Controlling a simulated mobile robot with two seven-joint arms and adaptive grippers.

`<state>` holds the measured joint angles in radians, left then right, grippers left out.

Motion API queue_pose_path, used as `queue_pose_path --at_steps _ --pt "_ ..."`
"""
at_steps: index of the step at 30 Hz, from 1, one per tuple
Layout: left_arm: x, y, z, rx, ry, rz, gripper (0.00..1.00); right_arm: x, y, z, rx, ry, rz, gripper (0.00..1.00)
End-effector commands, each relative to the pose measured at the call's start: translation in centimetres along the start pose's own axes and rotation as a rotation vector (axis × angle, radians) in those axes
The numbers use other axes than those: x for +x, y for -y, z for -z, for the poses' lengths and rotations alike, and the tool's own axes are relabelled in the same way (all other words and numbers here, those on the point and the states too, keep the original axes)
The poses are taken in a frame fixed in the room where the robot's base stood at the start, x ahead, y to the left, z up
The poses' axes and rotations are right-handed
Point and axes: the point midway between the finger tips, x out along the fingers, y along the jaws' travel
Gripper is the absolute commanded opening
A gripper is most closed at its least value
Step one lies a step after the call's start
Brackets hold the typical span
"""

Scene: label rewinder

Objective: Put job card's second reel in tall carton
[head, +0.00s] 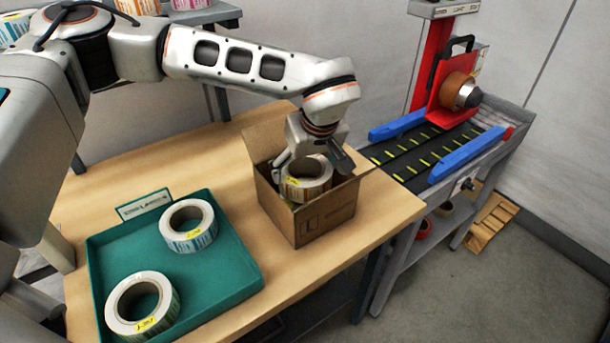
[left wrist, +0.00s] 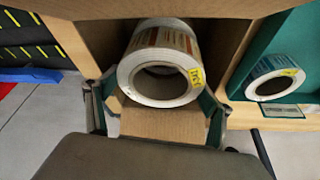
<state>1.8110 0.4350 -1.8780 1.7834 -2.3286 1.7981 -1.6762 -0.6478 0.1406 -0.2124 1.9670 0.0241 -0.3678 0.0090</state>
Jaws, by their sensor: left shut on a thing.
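An open brown cardboard carton (head: 325,218) stands on the wooden table with its flaps up. It is the only carton in view. My left gripper (head: 308,172) reaches down into the carton's mouth, shut on a white reel (head: 305,187) with orange-red and green print and a yellow tag. In the left wrist view the fingers hold the reel (left wrist: 160,90) from both sides, within the carton's walls (left wrist: 185,12). The reel's top shows above the near wall; its lower part is hidden, so I cannot tell whether it touches the bottom. My right gripper is not in view.
A teal tray (head: 238,268) on the table's left holds two white reels, one farther back (head: 188,226) and one nearer (head: 142,305). A small sign (head: 143,204) stands at its back edge. The rewinder (head: 445,110) with blue rails is right of the table.

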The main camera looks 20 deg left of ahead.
Motion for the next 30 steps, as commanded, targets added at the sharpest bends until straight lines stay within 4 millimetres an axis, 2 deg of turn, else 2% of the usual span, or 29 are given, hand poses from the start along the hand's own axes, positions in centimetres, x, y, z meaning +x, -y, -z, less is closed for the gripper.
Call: queue_pose_path --at_steps 3,5,29,30 --pt "1.7 0.0 -0.8 0.001 0.002 0.001 0.51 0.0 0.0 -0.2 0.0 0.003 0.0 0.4" --pt "2.1 0.0 -0.9 -0.001 0.002 0.0 0.51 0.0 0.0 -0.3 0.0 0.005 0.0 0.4" --pt "3.4 0.1 -1.3 -0.001 -0.001 0.002 0.51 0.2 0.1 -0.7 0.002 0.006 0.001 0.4" --pt "3.5 0.1 -1.3 0.0 0.0 0.004 0.89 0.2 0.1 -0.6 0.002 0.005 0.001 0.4"
